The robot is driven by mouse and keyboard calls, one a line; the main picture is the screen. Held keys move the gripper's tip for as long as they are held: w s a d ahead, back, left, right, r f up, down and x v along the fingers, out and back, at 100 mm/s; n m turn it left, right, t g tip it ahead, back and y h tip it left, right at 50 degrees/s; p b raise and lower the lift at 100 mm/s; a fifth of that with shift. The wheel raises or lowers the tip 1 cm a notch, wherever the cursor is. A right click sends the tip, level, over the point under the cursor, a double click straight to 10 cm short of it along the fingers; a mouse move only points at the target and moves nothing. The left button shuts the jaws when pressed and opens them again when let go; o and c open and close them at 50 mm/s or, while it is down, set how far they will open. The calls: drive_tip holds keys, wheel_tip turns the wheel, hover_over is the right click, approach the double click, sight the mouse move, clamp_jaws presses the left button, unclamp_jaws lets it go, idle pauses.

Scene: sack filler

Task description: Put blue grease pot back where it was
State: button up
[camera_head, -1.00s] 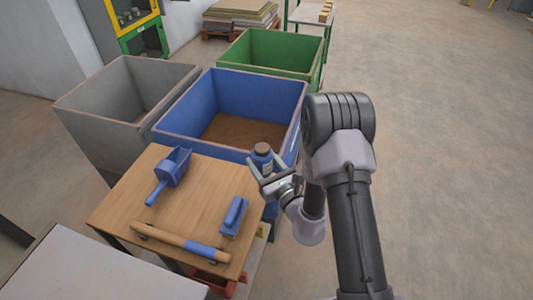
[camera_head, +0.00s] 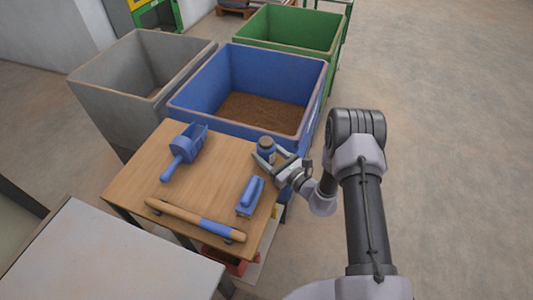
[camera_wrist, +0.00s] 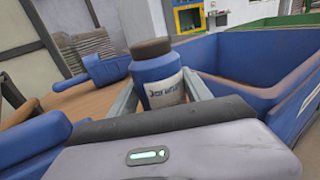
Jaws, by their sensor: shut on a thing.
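The blue grease pot (camera_head: 266,147) has a brown lid and a pale label with lettering. My gripper (camera_head: 268,163) is shut on it, with one finger on each side. The pot is upright at the far right corner of the wooden table (camera_head: 140,180), close to the blue bin's near wall. In the wrist view the pot (camera_wrist: 156,75) stands between the two fingers. Its lower end is hidden behind my gripper's body, so I cannot tell whether it touches the table top.
On the table lie a blue scoop (camera_head: 187,150), a blue-handled brush (camera_head: 250,196) and a wooden stick with a blue band (camera_head: 195,219). The blue bin (camera_head: 185,107), grey bin (camera_head: 105,97) and green bin (camera_head: 335,50) stand behind. The table's middle is clear.

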drive_tip(key=shift+f, duration=0.2)
drive_tip(key=o, duration=1.7)
drive_tip(key=shift+r, duration=0.1)
